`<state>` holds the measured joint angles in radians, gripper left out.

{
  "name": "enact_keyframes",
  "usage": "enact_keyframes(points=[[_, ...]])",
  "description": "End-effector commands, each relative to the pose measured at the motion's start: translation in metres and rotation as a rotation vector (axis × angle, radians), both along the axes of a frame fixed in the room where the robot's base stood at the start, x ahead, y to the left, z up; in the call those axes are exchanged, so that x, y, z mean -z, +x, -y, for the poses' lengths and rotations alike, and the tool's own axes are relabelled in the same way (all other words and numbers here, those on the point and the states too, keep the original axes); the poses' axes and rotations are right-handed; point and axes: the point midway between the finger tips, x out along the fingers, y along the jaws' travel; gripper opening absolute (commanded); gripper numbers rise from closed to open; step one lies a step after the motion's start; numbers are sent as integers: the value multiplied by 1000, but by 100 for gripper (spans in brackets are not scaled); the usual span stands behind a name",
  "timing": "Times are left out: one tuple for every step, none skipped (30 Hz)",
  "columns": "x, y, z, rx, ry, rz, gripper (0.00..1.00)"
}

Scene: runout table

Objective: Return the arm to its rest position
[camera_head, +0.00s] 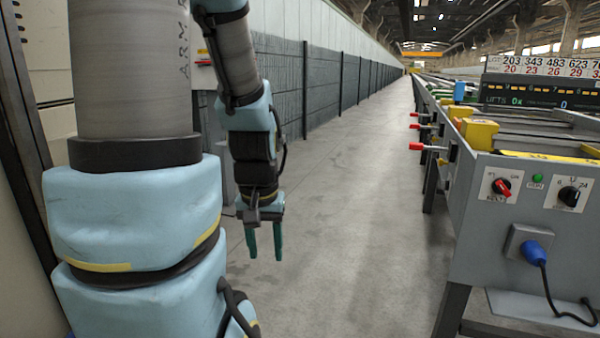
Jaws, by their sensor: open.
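My gripper (264,241) hangs at the end of my arm, left of the picture's middle. Its two dark green fingers point down and stand apart, with nothing between them. The arm comes down from the top, with light blue and grey links, and the gripper is in clear air over the concrete floor. A large light blue and grey link of mine fills the left foreground and hides what lies behind it.
The grey runout table (510,245) runs along the right, with red-handled levers (427,147) jutting over the aisle, knobs and a blue plug (537,251). A dark fence (320,90) lines the left. The concrete aisle (350,210) between is clear.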

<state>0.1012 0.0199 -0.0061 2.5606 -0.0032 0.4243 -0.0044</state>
Motion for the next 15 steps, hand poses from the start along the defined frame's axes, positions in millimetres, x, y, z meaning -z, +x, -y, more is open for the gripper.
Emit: enact_keyframes(points=[[-20,0,0,0,0,0,49],[-27,0,0,0,0,1,49],[-36,0,0,0,0,1,49],[-44,0,0,0,0,1,49],[-51,0,0,0,-1,1,49],[-63,1,1,0,-1,1,49],[-73,1,1,0,-1,2,49],[-82,1,1,0,-1,2,49],[-95,1,1,0,-1,2,49],[-105,1,1,0,-1,2,49],[-114,1,1,0,-1,2,49],[-126,1,1,0,-1,2,49],[-135,1,1,0,-1,2,49],[-144,1,1,0,-1,2,49],[-156,1,1,0,-1,2,49]])
